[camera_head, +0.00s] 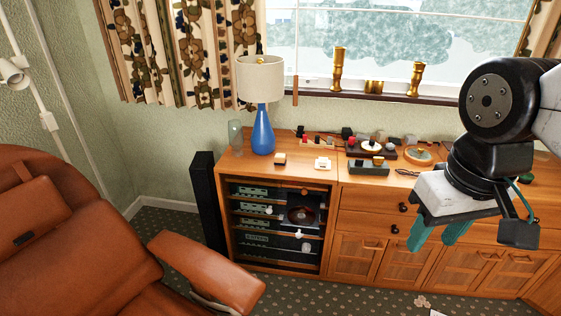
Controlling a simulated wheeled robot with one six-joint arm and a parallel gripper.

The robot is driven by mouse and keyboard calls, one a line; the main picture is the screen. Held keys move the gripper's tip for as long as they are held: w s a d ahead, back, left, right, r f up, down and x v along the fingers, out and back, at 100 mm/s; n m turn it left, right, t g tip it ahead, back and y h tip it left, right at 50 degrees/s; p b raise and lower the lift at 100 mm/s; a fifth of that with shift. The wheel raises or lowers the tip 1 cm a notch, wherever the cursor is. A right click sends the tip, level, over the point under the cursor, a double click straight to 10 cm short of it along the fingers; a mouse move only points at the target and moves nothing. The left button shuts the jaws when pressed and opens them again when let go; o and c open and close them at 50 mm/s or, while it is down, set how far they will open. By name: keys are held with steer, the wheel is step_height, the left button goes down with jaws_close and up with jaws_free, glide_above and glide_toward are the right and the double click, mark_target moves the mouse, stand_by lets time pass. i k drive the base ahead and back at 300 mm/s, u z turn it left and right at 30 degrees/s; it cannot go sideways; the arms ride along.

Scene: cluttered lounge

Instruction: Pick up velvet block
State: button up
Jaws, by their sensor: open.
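Several small blocks and boxes sit on the wooden sideboard (330,184) under the window. My gripper (438,236) has teal fingers pointing down, spread apart and empty. In the picture it is in front of the sideboard's doors, right of and below these small items.
A blue lamp (263,130) and a glass vase (235,137) stand at the sideboard's left end. Electronics and cables crowd its top. A black speaker (207,200) stands left of it. A brown leather armchair (75,250) fills the lower left. Carpet shows between chair and sideboard.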

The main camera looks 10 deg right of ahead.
mark_target(279, 159)
steer(key=z, duration=0.75)
steer(key=i, duration=1.45)
steer(key=u, duration=0.8)
